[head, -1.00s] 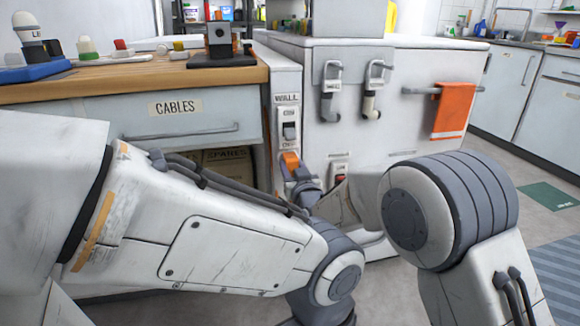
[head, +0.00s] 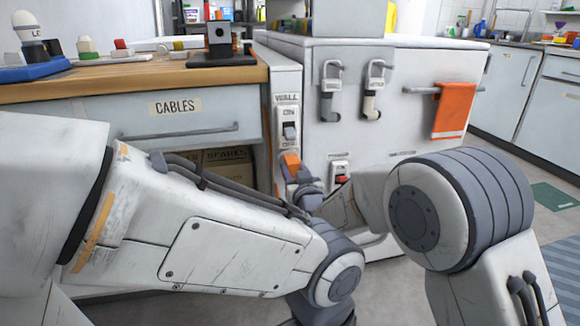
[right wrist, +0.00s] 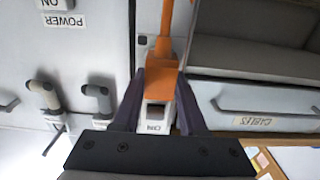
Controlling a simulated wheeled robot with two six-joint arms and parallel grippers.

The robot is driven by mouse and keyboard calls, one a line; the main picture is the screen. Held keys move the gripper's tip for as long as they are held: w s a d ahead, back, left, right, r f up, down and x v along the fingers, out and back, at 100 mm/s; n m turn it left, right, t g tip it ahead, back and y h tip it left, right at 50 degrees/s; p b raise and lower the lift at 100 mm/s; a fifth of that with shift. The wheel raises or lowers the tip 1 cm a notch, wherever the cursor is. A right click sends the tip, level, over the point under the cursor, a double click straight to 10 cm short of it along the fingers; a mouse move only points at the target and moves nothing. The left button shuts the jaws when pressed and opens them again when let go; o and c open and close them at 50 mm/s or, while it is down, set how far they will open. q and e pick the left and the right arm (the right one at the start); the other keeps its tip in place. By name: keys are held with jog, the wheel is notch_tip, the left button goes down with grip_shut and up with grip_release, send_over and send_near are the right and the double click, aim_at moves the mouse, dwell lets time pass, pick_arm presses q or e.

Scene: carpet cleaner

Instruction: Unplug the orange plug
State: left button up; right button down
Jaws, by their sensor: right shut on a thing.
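The orange plug (right wrist: 163,78) is between the two dark fingers of my right gripper (right wrist: 158,100) in the right wrist view, which shows the scene upside down. My gripper is shut on it. An orange cord (right wrist: 166,30) runs from the plug. In the head view the orange plug (head: 291,163) shows just below the wall switch (head: 290,130), with my right gripper (head: 300,178) at it. The white switch plate with an ON label (right wrist: 157,115) is close beside the plug. Whether the plug's pins are in the socket is hidden. My left gripper is not in view.
A second switch with a red part (head: 340,175) is on the white cabinet right of the plug. Two hanging hooks (head: 331,90) and an orange towel (head: 453,110) are on that cabinet. A workbench with a CABLES drawer (head: 180,118) stands left. My left arm crosses in front.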

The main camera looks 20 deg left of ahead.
jog(key=shift+v, duration=1.2)
